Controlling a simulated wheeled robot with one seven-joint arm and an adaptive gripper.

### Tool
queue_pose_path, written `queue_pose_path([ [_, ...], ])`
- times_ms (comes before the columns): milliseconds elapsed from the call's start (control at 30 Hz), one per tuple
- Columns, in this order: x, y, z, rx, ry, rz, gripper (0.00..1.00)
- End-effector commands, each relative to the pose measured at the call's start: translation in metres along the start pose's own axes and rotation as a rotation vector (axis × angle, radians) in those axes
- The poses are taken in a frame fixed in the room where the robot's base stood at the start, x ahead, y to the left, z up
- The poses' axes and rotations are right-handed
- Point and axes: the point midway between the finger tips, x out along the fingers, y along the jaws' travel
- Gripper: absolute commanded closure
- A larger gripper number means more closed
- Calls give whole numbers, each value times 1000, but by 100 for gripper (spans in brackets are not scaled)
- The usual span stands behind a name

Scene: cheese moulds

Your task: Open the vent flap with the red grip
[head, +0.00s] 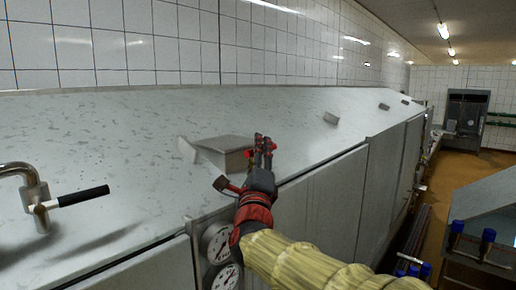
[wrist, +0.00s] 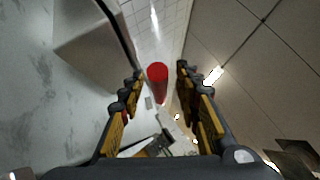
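The vent flap (head: 223,146) is a pale metal box-like piece standing out from the sloped grey housing in the head view. In the wrist view the flap (wrist: 92,48) is at the upper left, with a dark edge. The red grip (wrist: 157,72) shows in the wrist view as a short red cylinder between the lines of my two fingers, near their tips. My gripper (head: 263,143) is at the right side of the flap in the head view. My gripper (wrist: 160,72) is open, with a finger on each side of the grip. I cannot tell whether either finger touches it.
The sloped housing (head: 100,135) runs along the tiled wall, with smaller flaps (head: 331,118) farther along. A tap with a black handle (head: 82,196) is at the left. Round gauges (head: 217,243) sit below my gripper. A brown floor aisle (head: 440,205) lies to the right.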

Motion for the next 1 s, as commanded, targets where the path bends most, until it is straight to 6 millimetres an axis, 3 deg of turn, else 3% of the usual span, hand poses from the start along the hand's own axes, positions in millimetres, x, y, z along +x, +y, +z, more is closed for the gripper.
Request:
queue_pose_path([
  [200,0,1,0,0,0,0,67],
  [767,0,1,0,0,0,1,99],
  [1000,0,1,0,0,0,1,100],
])
